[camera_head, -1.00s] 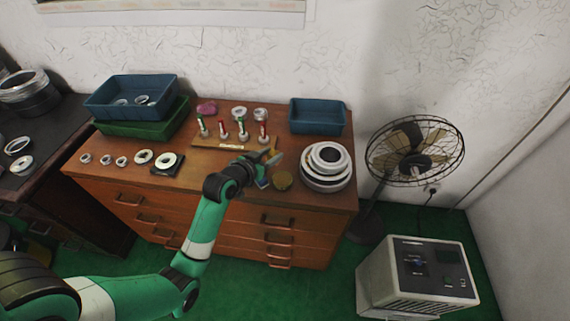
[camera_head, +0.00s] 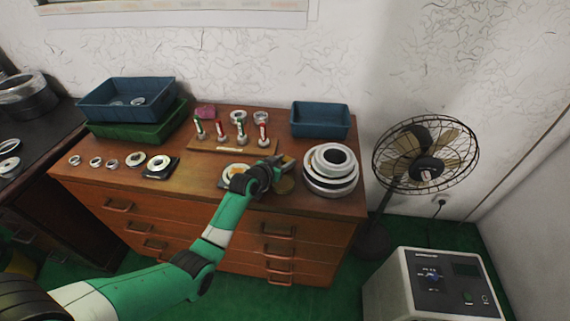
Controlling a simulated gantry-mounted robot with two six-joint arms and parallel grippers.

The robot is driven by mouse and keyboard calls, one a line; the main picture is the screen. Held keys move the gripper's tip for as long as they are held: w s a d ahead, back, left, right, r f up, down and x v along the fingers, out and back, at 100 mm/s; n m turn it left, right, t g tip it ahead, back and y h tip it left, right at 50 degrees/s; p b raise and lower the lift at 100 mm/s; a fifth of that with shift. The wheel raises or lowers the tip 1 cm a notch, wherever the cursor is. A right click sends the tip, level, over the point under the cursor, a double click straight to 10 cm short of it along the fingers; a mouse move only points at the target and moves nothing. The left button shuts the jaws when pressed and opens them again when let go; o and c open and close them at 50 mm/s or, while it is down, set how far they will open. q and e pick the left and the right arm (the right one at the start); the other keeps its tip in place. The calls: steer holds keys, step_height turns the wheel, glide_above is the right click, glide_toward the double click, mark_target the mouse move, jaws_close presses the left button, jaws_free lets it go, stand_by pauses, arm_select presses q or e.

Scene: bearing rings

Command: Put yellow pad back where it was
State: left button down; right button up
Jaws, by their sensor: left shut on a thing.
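My left gripper (camera_head: 278,166) is over the right part of the wooden cabinet top, just left of the stacked rings. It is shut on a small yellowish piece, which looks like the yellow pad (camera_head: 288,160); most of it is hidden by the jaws. A dull gold disc (camera_head: 285,186) lies on the top just below the gripper, partly covered by it. A pale ring with an orange centre (camera_head: 235,170) lies left of the gripper, partly behind my wrist. My right gripper is not in view.
The stacked rings (camera_head: 331,168) stand close right of the gripper. Several upright coloured tools (camera_head: 240,132) stand on a wooden strip behind it. A blue bin (camera_head: 320,119) is at the back right, and stacked bins (camera_head: 128,100) are at the left. Small rings (camera_head: 137,160) line the front left.

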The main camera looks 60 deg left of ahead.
arm_select(q)
steer(key=shift+c, duration=1.9)
jaws_free()
steer(key=shift+r, duration=0.25)
steer(key=p+v, duration=0.5)
steer(key=v, duration=0.6)
steer(key=shift+s+p, duration=0.1)
steer(key=shift+p, duration=0.2)
steer(key=shift+s+d, duration=0.2)
steer(key=shift+s, duration=0.1)
steer(key=shift+r, duration=0.1)
